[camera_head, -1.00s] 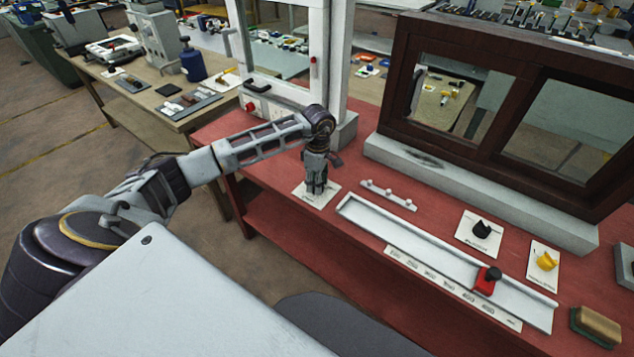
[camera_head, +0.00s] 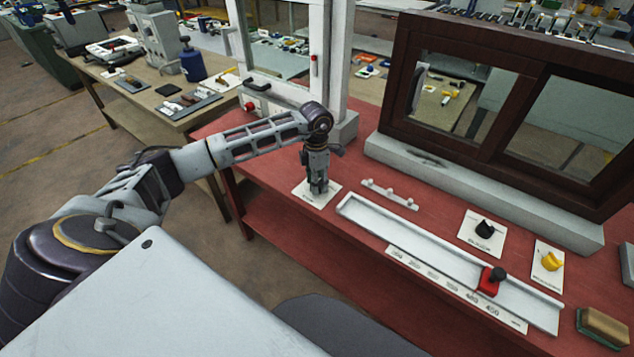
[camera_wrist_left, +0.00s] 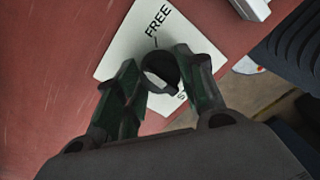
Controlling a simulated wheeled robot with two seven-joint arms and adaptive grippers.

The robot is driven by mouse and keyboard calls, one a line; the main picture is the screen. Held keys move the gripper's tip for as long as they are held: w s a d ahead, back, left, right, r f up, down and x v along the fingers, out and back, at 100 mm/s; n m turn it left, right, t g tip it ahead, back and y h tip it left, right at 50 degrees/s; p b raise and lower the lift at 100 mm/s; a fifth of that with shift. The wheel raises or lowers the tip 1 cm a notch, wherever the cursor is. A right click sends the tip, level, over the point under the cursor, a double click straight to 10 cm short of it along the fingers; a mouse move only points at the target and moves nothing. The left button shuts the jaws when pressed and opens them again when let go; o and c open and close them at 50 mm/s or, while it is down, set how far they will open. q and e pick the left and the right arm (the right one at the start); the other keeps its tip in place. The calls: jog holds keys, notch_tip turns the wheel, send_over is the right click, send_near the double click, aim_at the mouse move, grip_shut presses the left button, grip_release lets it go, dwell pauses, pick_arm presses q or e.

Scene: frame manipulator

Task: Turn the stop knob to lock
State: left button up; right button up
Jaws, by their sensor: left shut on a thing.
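The stop knob (camera_wrist_left: 158,76) is a dark round knob with a raised grip on a white plate (camera_wrist_left: 122,40). In the wrist view the plate reads "FREE" with a short tick beside the knob; other lettering at its lower side is mostly hidden. My left gripper (camera_wrist_left: 160,82) points down and is shut on the knob, one finger on each side. In the head view my left gripper (camera_head: 318,188) stands over the plate (camera_head: 304,193) near the table's left end and hides the knob. My right gripper is not in view.
Right of the plate are a small white rail (camera_head: 390,194) and a long white track with a red slider (camera_head: 490,281). Further right are a black knob (camera_head: 484,229), a yellow knob (camera_head: 551,261) and a sponge (camera_head: 603,327). A dark-red framed window (camera_head: 390,95) stands behind.

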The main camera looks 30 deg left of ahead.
pick_arm(q)
jog(key=n, duration=0.5)
jog(key=shift+r+n+t, duration=0.1)
jog(key=shift+n+t, duration=0.2)
jog(key=shift+n, duration=2)
jog(key=shift+b, duration=0.3)
jog(key=o, duration=1)
jog(key=r, duration=1.2)
jog(key=shift+a, duration=0.25)
jog(key=shift+s+f, duration=0.1)
